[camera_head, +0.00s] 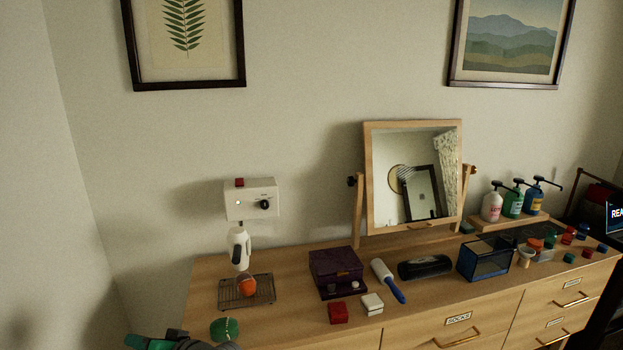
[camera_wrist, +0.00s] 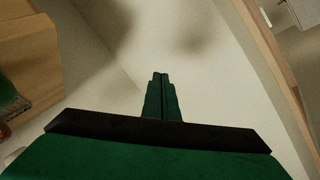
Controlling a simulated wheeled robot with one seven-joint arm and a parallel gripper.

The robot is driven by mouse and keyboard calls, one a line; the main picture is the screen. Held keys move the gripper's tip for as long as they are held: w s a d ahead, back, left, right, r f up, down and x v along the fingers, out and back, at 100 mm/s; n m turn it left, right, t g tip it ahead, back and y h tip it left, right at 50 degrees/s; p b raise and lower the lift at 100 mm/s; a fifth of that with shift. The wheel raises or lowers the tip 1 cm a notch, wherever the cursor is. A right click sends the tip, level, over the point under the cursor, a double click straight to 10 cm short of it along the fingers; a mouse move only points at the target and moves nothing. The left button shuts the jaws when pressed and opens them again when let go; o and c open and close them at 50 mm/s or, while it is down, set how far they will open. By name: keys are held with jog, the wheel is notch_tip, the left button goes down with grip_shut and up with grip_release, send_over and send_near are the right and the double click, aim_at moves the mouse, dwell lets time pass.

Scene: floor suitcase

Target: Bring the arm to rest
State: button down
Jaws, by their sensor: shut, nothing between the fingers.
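My gripper (camera_wrist: 160,82) shows in the wrist view with its two green fingers together, shut and empty. Pale wall fills the space beyond its fingertips. In the head view, a green and dark part of my arm shows at the bottom left, by the front left corner of the wooden dresser (camera_head: 285,322). The fingertips cannot be made out clearly there. Nothing touches the fingers in the wrist view.
The dresser top holds a wire rack (camera_head: 228,293), a purple box (camera_head: 337,272), a lint roller (camera_head: 388,281), a dark case (camera_head: 425,267), a blue clear bin (camera_head: 485,259), pump bottles (camera_head: 513,203) and a tilting mirror (camera_head: 413,178). A white wall device (camera_head: 251,200) hangs above the rack.

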jog(key=s+d+f+m+t+h, duration=0.45)
jog(key=s+d+f, duration=0.35)
jog(key=d+f, duration=0.3)
jog(key=s+d+f+m+t+h, duration=0.45)
jog(key=s+d+f, duration=0.25)
jog(key=d+f, duration=0.4)
jog(key=s+d+r+n+h, duration=0.2)
jog(key=s+d, duration=0.7)
jog(key=s, duration=0.3)
jog(key=s+d+r+n+t+h, duration=0.1)
jog(key=s+d+r+n+h, duration=0.1)
jog(key=s+d, duration=0.7)
jog(key=s+r+h, duration=0.1)
jog(key=s, duration=0.2)
jog(key=shift+s, duration=0.2)
jog(key=shift+r, duration=0.1)
